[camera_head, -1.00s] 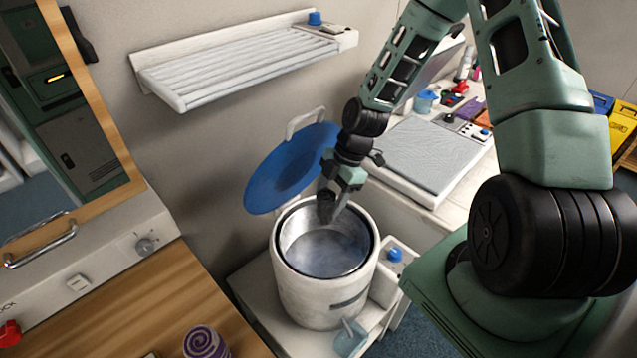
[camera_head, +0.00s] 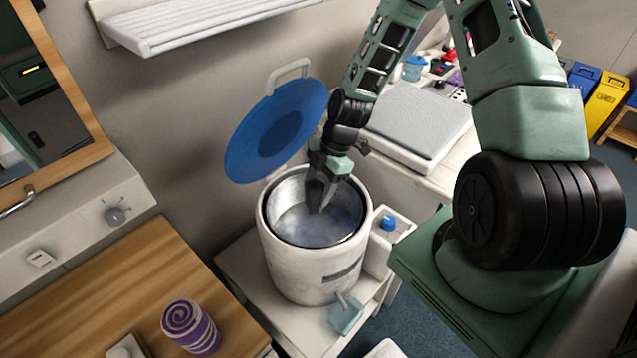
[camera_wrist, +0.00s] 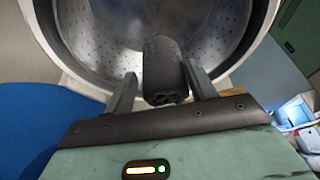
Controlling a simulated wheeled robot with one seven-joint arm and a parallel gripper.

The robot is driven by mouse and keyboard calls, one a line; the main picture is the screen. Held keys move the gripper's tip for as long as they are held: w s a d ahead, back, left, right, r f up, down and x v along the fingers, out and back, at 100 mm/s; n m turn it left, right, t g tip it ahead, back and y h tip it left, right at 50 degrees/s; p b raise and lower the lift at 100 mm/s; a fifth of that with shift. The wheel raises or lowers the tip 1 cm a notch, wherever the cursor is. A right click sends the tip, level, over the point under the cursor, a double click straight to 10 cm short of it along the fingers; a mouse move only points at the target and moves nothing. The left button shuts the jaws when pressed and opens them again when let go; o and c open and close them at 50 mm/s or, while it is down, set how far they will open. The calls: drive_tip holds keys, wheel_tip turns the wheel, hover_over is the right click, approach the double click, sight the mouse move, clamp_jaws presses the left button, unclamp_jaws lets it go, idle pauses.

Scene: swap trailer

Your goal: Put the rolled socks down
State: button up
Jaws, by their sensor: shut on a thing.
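The rolled socks (camera_wrist: 163,68) are a dark grey roll between the two fingers of my gripper (camera_wrist: 160,80) in the wrist view. My gripper is shut on them. In the head view, my gripper (camera_head: 319,192) points down into the mouth of a white round drum (camera_head: 305,272) with a metal inner tub (camera_head: 290,222). The socks are hard to tell from the dark fingers there. In the wrist view the perforated tub wall (camera_wrist: 95,45) lies beyond the socks. The tub's floor looks hazy, and its contents are unclear.
A blue round lid (camera_head: 275,135) stands open behind the drum. A small box with a blue knob (camera_head: 389,224) is right of it. A wooden counter (camera_head: 120,285) with a purple swirled roll (camera_head: 190,328) is at left. A white rack (camera_head: 210,22) hangs above.

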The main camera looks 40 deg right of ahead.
drive_tip(key=shift+f+b, duration=0.55)
drive_tip(key=shift+f, duration=0.6)
drive_tip(key=o, duration=1)
drive_tip(key=shift+o, duration=0.2)
wheel_tip(320, 180, up, 7)
drive_tip(key=p, duration=0.5)
drive_tip(key=shift+r, duration=0.1)
